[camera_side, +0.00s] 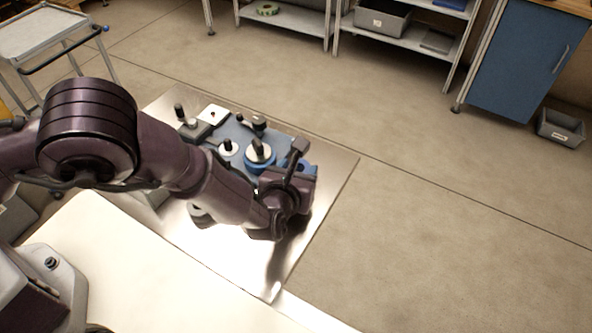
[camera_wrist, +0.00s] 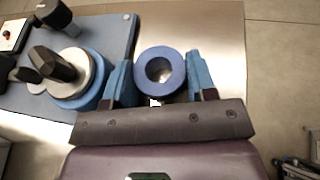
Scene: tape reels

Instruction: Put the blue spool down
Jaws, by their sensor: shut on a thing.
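The blue spool (camera_wrist: 143,84) is a small ring with a dark round hole, seen end-on in the wrist view. My gripper (camera_wrist: 159,64) is shut on it, with one blue finger on either side. Beyond them lies the bare metal plate. I cannot tell how far the spool is above it. In the side view my gripper (camera_side: 307,172) is at the right end of the blue-grey deck, over the plate. There my wrist covers most of the spool, and blue finger and spool cannot be told apart.
The shiny metal plate (camera_side: 335,178) is clear to the right of the deck. A pale table lies in front.

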